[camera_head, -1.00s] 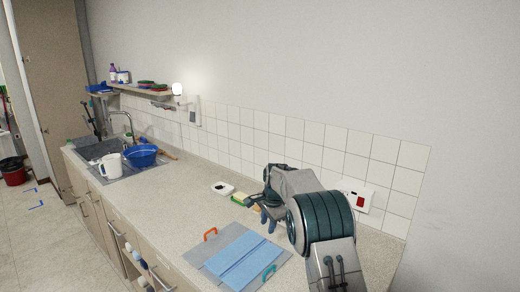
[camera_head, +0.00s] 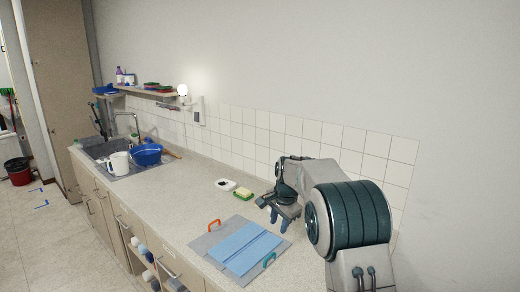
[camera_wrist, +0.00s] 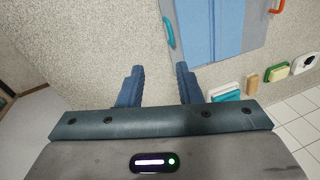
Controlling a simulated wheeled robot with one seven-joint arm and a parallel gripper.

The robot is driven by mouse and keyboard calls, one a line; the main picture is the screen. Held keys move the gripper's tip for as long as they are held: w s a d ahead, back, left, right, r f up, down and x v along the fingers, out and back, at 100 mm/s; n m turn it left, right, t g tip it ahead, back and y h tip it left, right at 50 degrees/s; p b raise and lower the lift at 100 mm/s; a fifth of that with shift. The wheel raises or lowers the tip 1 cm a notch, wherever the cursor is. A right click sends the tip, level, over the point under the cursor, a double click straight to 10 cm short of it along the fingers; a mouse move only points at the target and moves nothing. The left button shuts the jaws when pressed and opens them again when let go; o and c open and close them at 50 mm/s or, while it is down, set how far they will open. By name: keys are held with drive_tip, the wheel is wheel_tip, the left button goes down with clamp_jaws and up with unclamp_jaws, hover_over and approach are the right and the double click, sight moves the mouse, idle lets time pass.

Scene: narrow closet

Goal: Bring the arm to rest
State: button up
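My arm reaches in from the lower right over the counter. My gripper (camera_head: 276,213) hangs above the worktop, right of the grey board (camera_head: 205,242). In the wrist view my gripper (camera_wrist: 158,70) shows two blue fingers spread apart. Nothing is between them but the speckled counter behind. The board also shows at the top of the wrist view, with a blue folded cloth (camera_wrist: 212,25) on it.
A white dish (camera_head: 225,185) and a yellow-green sponge (camera_head: 243,194) lie beyond the board. A brown block (camera_wrist: 251,84) and a teal-and-white sponge (camera_wrist: 224,94) are near the tiled wall. The sink (camera_head: 97,148) is far left. The counter (camera_head: 180,198) between is mostly clear.

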drive_tip(key=s+d+r+n+b, duration=0.1)
drive_tip(key=s+d+r+n, duration=0.1)
drive_tip(key=s, duration=0.7)
drive_tip(key=s+d+r+n+t+b, duration=0.1)
drive_tip(key=s+d+r+n, duration=0.15)
drive_tip(key=s, duration=0.65)
drive_tip(key=s+d+r+n+b, duration=0.1)
drive_tip(key=s+d+n+b, duration=0.15)
drive_tip(key=s, duration=0.65)
drive_tip(key=s+d+f+n, duration=0.1)
drive_tip(key=s+f, duration=0.1)
drive_tip(key=s, duration=0.4)
drive_tip(key=s+d+f+n+h, duration=0.1)
drive_tip(key=s+f+n, duration=0.1)
drive_tip(key=s, duration=0.4)
drive_tip(key=shift+f, duration=0.65)
drive_tip(key=shift+s, duration=0.1)
